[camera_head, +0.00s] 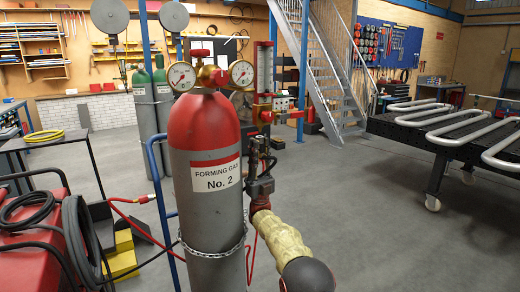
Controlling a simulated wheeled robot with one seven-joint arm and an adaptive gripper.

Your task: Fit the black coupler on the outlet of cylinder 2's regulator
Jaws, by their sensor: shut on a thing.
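Cylinder 2 (205,155) is a grey gas cylinder with a red shoulder and a "Forming Gas No. 2" label, upright in the middle. My gripper (264,162) is just below these fittings, right of the cylinder, pointing up. It is shut on a small dark piece, apparently the black coupler; fingers and piece blend together. I cannot tell whether it touches the outlet.
A chain (215,248) circles the cylinder. Green-topped cylinders (150,95) stand behind. A dark table (455,130) with serpentine coils is right; the floor between is clear.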

